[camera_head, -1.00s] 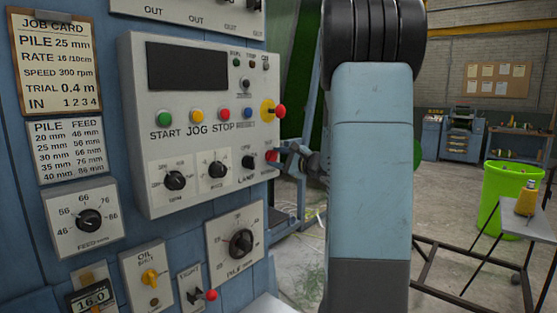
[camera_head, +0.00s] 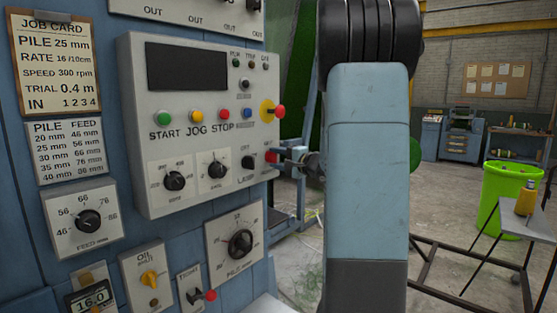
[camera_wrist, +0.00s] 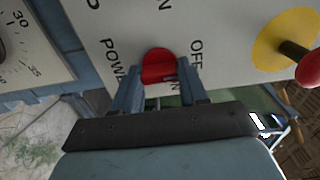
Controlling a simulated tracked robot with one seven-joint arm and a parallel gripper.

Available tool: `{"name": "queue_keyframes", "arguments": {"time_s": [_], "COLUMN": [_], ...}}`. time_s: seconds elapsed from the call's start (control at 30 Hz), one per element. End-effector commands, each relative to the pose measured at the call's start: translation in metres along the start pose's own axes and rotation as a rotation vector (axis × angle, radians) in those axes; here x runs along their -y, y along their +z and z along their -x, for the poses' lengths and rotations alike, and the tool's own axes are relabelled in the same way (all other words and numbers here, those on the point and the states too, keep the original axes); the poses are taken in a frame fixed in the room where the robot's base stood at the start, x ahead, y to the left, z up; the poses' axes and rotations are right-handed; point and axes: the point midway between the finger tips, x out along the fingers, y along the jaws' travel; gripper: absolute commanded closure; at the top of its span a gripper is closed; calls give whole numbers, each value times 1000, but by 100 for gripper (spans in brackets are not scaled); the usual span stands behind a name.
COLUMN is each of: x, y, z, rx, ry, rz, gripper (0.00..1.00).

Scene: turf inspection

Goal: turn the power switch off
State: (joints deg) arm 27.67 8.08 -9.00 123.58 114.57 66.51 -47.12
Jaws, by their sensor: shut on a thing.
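The power switch is a red knob (camera_head: 271,156) at the right edge of the grey control panel in the head view. In the wrist view the red knob (camera_wrist: 159,64) shows at the ends of my fingers, with the lettering OFF to its right and part of POWER to its left. My gripper (camera_wrist: 158,80) is shut on the knob, one finger on each side. In the head view my gripper (camera_head: 281,157) reaches it from the right. The fingers hide part of the knob, so its exact pointer direction is hard to tell.
A red button on a yellow disc (camera_head: 279,112) sits just above the knob. A LAMP knob (camera_head: 248,161) is close on the left. A green bin (camera_head: 497,205) and a small table (camera_head: 519,205) stand at the far right.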

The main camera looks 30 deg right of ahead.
Motion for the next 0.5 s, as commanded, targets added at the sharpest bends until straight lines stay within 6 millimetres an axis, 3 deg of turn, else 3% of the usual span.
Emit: {"name": "queue_keyframes", "arguments": {"time_s": [0.37, 0.4, 0.5], "x": [-7, -7, -6], "y": [2, 2, 2], "z": [0, 0, 0], "rx": [3, 3, 3], "ry": [12, 12, 11], "rz": [-1, -1, -1], "gripper": [88, 56, 47]}}
